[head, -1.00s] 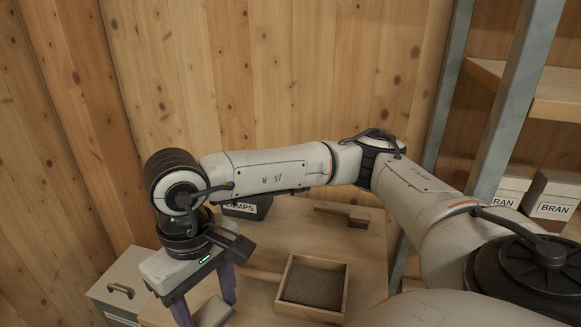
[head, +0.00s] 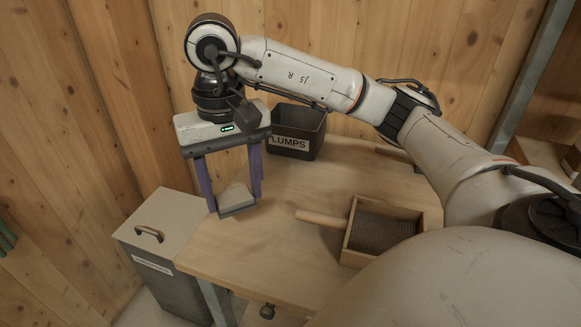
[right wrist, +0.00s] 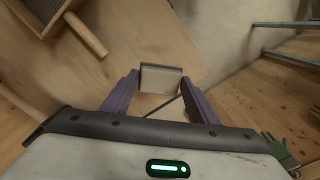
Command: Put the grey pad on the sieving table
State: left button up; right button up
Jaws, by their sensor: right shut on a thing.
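The grey pad (head: 237,198) is a small block with a pale face and a darker edge, at the left end of the wooden sieving table (head: 300,190). My right gripper (head: 233,204) comes down from above with its purple fingers on either side of the pad, shut on it. In the right wrist view the pad (right wrist: 160,80) sits between the fingertips (right wrist: 161,84). I cannot tell whether the pad touches the tabletop. My left gripper is not in view.
A wooden sieve (head: 350,243) with a handle lies on the table, right of the pad. A dark LUMPS bin (head: 290,142) stands at the back. A lidded grey bin (head: 160,232) stands left of the table. The tabletop between pad and sieve is clear.

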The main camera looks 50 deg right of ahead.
send_over(242, 241)
notch_tip(242, 241, down, 6)
notch_tip(242, 241, down, 4)
jog(key=shift+r, duration=0.1)
jog(key=shift+f, duration=0.25)
jog(key=o, duration=0.9)
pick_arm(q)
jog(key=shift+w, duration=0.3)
pick_arm(e)
jog(key=shift+o, duration=0.2)
jog(key=shift+r, duration=0.15)
jog(key=shift+r, duration=0.2)
notch_tip(242, 241, up, 12)
jog(key=shift+f, duration=0.15)
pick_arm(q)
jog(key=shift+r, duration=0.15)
